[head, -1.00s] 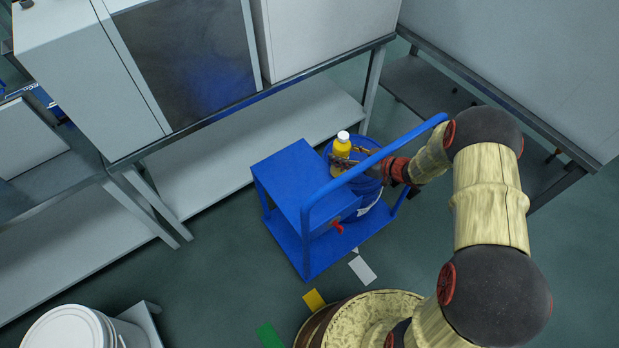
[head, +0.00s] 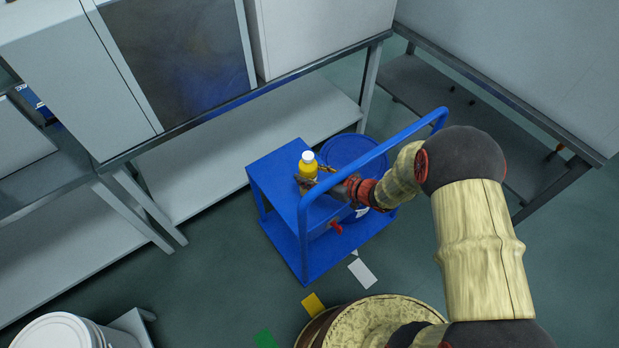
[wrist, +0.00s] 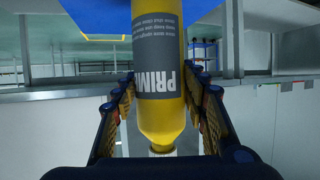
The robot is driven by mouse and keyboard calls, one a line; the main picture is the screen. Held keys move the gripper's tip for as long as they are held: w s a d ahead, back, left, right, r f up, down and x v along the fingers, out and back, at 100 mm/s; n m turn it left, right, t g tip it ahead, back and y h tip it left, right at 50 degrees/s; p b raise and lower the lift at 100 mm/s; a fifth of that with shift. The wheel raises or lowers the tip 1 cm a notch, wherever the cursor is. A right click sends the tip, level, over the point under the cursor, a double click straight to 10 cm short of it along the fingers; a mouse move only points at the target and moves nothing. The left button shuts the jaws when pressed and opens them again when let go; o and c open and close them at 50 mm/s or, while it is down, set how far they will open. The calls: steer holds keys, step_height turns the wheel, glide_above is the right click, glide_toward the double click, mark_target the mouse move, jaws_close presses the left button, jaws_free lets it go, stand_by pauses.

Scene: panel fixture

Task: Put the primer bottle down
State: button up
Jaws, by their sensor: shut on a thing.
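The primer bottle (head: 308,167) is yellow with a white cap. In the head view it appears upright over the right part of the blue cart's top (head: 281,170); I cannot tell whether its base touches the cart. My gripper (head: 313,182) is shut on the bottle, coming in from the right. In the wrist view the bottle (wrist: 160,110) shows upside down with a grey label reading "PRIM", between the two fingers (wrist: 162,100). The bottle's lower part is partly hidden by the fingers in the head view.
The cart's blue handle rail (head: 372,150) arches close to my arm. A blue drum (head: 352,150) stands behind the rail, right of the cart top. The left of the cart top is clear. Grey benches (head: 230,120) stand behind. A white bucket (head: 55,332) is at lower left.

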steer(key=shift+w+f, duration=0.1)
steer(key=shift+f, duration=0.55)
steer(key=shift+r, duration=0.1)
steer(key=o, duration=1.4)
steer(key=shift+f, duration=0.2)
